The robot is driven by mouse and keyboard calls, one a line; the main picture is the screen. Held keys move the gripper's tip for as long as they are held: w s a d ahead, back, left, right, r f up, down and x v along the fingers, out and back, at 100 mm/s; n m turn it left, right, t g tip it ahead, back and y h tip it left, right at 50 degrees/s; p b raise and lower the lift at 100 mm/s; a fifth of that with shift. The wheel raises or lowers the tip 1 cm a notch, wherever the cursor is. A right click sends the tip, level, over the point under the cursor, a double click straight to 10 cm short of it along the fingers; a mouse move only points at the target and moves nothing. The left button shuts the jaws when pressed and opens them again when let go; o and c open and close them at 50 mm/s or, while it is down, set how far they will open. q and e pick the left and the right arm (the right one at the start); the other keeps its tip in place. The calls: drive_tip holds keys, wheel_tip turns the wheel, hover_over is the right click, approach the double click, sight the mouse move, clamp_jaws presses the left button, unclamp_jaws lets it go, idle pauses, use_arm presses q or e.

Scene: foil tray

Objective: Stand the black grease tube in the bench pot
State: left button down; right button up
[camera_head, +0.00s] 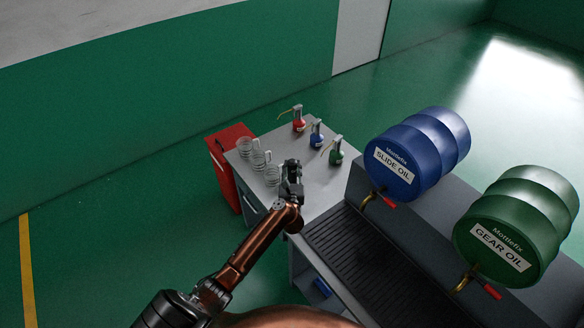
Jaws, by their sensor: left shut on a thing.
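My left gripper (291,170) is over the grey bench (320,178), just right of the nearest clear jug (272,176). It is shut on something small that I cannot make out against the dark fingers. I cannot tell whether that is the black grease tube. Neither a black tube nor a bench pot can be clearly picked out elsewhere in the head view. My right gripper is not in view.
Two more clear jugs (245,147) (260,160) line the bench's left side. Red (298,125), blue (317,138) and green (336,156) oil cans stand along its far right side. Blue (412,165) and green (510,240) drums lie right. A red cabinet (222,170) stands left.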

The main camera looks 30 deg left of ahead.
sight(292, 181)
use_arm(q)
drive_tip(key=shift+f+b, duration=2.75)
drive_tip(key=shift+f, duration=1.25)
drive_tip(key=c, duration=1.5)
unclamp_jaws()
drive_tip(key=shift+c, duration=0.2)
drive_tip(key=shift+o, duration=0.5)
drive_tip(key=shift+s+f, duration=0.1)
drive_tip(key=v, duration=1.2)
